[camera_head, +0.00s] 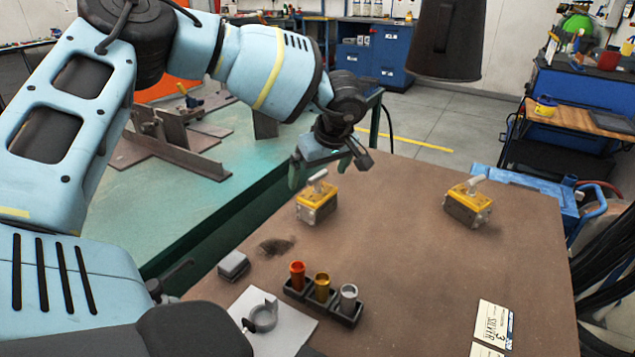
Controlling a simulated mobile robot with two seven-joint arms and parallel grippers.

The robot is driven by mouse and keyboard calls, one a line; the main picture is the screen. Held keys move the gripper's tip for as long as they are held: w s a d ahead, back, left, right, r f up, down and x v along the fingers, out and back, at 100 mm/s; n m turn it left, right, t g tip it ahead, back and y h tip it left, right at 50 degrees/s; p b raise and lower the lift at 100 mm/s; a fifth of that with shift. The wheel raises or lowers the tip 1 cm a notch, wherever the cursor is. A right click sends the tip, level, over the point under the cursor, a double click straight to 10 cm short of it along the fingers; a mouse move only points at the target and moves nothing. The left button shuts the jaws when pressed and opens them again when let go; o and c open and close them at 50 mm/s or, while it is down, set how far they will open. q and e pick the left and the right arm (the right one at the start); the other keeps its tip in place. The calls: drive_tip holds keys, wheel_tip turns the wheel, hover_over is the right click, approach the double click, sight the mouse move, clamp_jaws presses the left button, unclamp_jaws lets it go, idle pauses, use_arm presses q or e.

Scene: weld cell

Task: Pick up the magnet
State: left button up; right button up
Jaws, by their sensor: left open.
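Two yellow lifting magnets with grey top handles stand on the brown table. One magnet (317,207) is left of centre near the table's far left edge; the other magnet (466,208) is farther right. My left gripper (328,172) is open, pointing down just above and behind the left magnet. Its fingers are spread to either side of that magnet's handle. I cannot tell whether they touch the handle. The gripper appears empty. My right gripper is not in view.
A black rack (345,318) holds orange, gold and silver cups. Nearby are a small grey block (233,263) and a grey ring (263,317) on a white sheet. Cards (493,324) lie at front right. A dark hood (446,40) hangs above. The table's middle right is clear.

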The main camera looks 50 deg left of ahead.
sight(319, 177)
use_arm(q)
drive_tip(key=x, duration=0.5)
drive_tip(key=shift+w, duration=0.2)
drive_tip(key=c, duration=1.7)
drive_tip(key=shift+r, duration=0.1)
drive_tip(key=shift+c, duration=0.6)
wheel_tip(319, 177, up, 18)
drive_tip(key=shift+p, duration=0.45)
